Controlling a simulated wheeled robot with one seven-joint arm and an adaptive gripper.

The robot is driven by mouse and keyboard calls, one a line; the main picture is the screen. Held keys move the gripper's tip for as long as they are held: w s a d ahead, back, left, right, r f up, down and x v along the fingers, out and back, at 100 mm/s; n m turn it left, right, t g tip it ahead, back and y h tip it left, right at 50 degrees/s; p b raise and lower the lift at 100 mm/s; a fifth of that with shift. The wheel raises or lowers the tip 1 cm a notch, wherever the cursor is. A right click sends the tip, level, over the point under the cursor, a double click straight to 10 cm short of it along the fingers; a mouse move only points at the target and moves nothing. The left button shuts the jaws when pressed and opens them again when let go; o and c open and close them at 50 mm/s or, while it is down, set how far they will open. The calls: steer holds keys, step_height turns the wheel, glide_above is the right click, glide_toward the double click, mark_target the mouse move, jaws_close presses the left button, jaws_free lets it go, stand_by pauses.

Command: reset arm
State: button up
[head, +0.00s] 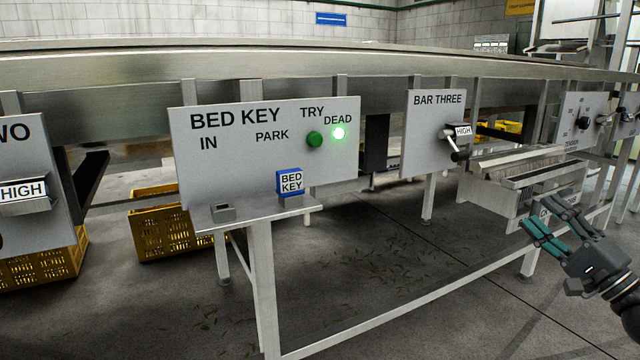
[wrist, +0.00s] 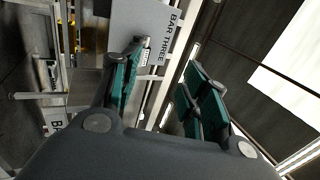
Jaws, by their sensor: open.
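My gripper (head: 552,222) is at the right of the head view, in front of the machine's legs, with its teal-padded fingers apart and nothing between them. In the wrist view the two fingers (wrist: 162,95) are spread, and the BAR THREE panel (wrist: 148,22) shows beyond them. In the head view the BAR THREE panel (head: 422,130) has a lever with a HIGH tag (head: 463,131). A blue BED KEY block (head: 290,182) stands on the small shelf below.
A grey socket (head: 222,212) sits at the shelf's left. Yellow crates (head: 165,235) stand under the machine. A metal rail (head: 400,305) runs low across the front. A slatted unit (head: 520,170) is behind my gripper.

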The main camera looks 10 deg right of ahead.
steer(key=w+a+f+n+g+y+p, duration=0.1)
steer(key=w+a+f+n+g+y, duration=0.3)
steer(key=a, duration=0.6)
steer(key=w+a+f+g+p, duration=0.2)
steer(key=w+a+f, duration=0.35)
steer(key=a, duration=0.45)
steer(key=s+a+f+n+g+p, duration=0.2)
steer(key=a+f+g, duration=0.5)
steer(key=a+f, duration=0.95)
steer(key=s+a+f+n+g+h+p, duration=0.1)
steer(key=s+a+f+n+g+h, duration=0.15)
steer(key=s+f, duration=0.55)
steer(key=s+a+f+n+g+h+p, duration=0.1)
steer(key=s+a+f+g+p, duration=0.15)
steer(key=s+f, duration=0.55)
steer(key=s+d+f+n+g+h+p, duration=0.1)
steer(key=s+d+f+n+g+h, duration=0.15)
steer(key=s+d+f, duration=0.35)
steer(key=s+d+f+n+g+h+p, duration=0.1)
steer(key=s+d+f+n+g+h, duration=0.15)
steer(key=s+f, duration=0.35)
step_height(320, 180, up, 39)
steer(key=s+d+h+p, duration=0.1)
steer(key=s+p, duration=0.1)
steer(key=p, duration=3.7)
steer(key=shift+s+d+r+t, duration=0.15)
steer(key=shift+s+t, duration=0.1)
steer(key=shift+t, duration=0.15)
